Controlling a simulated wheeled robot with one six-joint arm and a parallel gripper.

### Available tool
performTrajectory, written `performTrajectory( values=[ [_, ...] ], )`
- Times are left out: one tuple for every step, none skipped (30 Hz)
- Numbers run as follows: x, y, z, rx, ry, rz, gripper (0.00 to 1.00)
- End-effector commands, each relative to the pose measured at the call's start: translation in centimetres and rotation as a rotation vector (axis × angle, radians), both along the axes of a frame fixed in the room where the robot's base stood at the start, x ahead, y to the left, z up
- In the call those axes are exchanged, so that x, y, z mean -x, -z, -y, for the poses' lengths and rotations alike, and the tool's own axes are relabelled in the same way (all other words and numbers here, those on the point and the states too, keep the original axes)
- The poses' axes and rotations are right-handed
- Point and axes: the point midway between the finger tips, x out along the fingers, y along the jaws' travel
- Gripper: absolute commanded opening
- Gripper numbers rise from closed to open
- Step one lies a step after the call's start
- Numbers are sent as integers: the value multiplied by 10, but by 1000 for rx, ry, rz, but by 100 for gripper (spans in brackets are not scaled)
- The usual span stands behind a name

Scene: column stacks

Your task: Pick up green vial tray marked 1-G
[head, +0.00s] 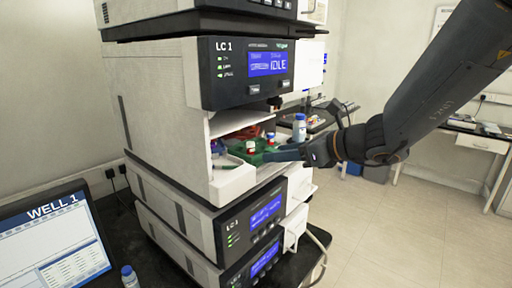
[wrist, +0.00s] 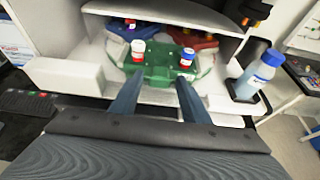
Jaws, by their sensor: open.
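The green vial tray (wrist: 158,72) sits in the open bay of the LC 1 stack, with its handle end facing my gripper. In the head view the green tray (head: 256,157) is partly hidden by my gripper. My gripper (wrist: 155,90) is open, its two blue fingers on either side of the tray's near end. I cannot tell whether they touch it. The marking 1-G is not readable.
A blue tray (wrist: 122,30) and a red tray (wrist: 192,40) lie behind the green one. A blue-capped bottle (wrist: 256,76) stands in a holder to the right. A monitor (head: 55,245) and small bottle (head: 130,276) are at lower left.

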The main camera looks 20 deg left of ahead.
Motion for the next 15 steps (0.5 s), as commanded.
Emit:
performTrajectory(
  values=[
    [0,1,-2,1,-1,0,42],
    [-1,1,-3,1,-1,0,42],
    [-1,2,-3,1,-1,0,42],
    [-1,2,-3,1,0,0,42],
    [-1,2,-3,1,0,0,42],
    [-1,2,-3,1,0,0,42],
    [-1,2,-3,1,0,0,42],
    [-1,2,-3,1,0,0,42],
    [-1,2,-3,1,0,0,39],
    [-1,2,-3,1,0,0,34],
    [-1,2,-3,1,0,0,29],
    [-1,2,-3,1,0,0,22],
    [-1,2,-3,1,0,0,17],
    [-1,2,-3,1,0,0,12],
    [-1,2,-3,1,0,0,5]
  ],
)
